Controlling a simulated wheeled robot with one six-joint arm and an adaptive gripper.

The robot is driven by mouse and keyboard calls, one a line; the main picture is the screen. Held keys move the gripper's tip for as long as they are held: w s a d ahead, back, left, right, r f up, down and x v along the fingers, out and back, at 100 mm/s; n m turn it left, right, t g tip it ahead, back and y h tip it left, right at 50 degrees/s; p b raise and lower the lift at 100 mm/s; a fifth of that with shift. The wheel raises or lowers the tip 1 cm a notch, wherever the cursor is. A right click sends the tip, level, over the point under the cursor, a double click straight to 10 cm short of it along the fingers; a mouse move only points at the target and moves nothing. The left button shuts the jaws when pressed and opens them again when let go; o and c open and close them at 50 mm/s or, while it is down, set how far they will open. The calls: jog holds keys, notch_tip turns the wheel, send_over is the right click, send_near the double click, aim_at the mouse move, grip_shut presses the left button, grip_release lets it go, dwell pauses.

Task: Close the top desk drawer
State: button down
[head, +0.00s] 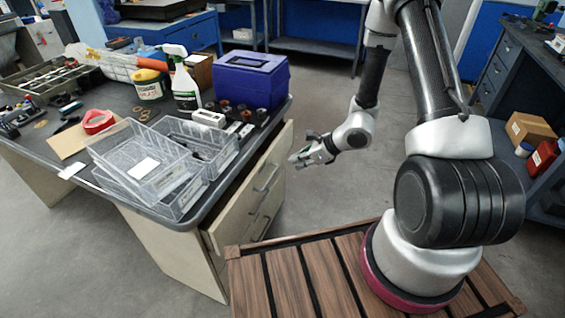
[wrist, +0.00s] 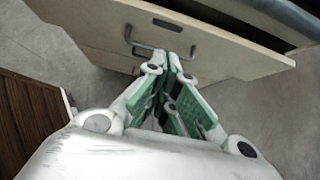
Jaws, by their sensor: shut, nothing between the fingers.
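The top desk drawer (head: 245,192) is pulled out a little from under the dark desktop. Its pale front with a metal handle (head: 267,179) faces my arm. In the wrist view the drawer front (wrist: 225,52) crosses the upper part, with a dark gap behind its top edge. Its handle (wrist: 150,47) is just left of my fingertips. My gripper (head: 294,160) is shut and empty, in front of the drawer front. Its green-padded fingers meet in the wrist view (wrist: 174,60). I cannot tell whether the tips touch the front.
The desktop (head: 75,150) holds clear trays (head: 140,160), a blue box (head: 250,80), a spray bottle (head: 185,90) and tape (head: 98,121). A lower drawer handle (head: 261,228) sits below. My slatted wooden base is close to the desk corner. Grey floor right of the desk is free.

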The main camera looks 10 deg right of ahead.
aim_at(262, 166)
jog(key=shift+w+a+r+x, duration=0.2)
jog(key=shift+a+r+x, duration=0.15)
jog(key=shift+x, duration=1.65)
jog(key=shift+w+a+r+x, duration=0.25)
jog(key=shift+r+x, duration=0.1)
jog(key=shift+x, duration=1.65)
jog(key=shift+w+a+r+x, duration=0.25)
jog(key=shift+r+x, duration=0.1)
jog(key=shift+x, duration=1.65)
jog(key=shift+w+a, duration=0.4)
jog(key=shift+a, duration=0.2)
jog(key=shift+w+a, duration=0.4)
jog(key=shift+a, duration=0.25)
jog(key=shift+d, duration=0.2)
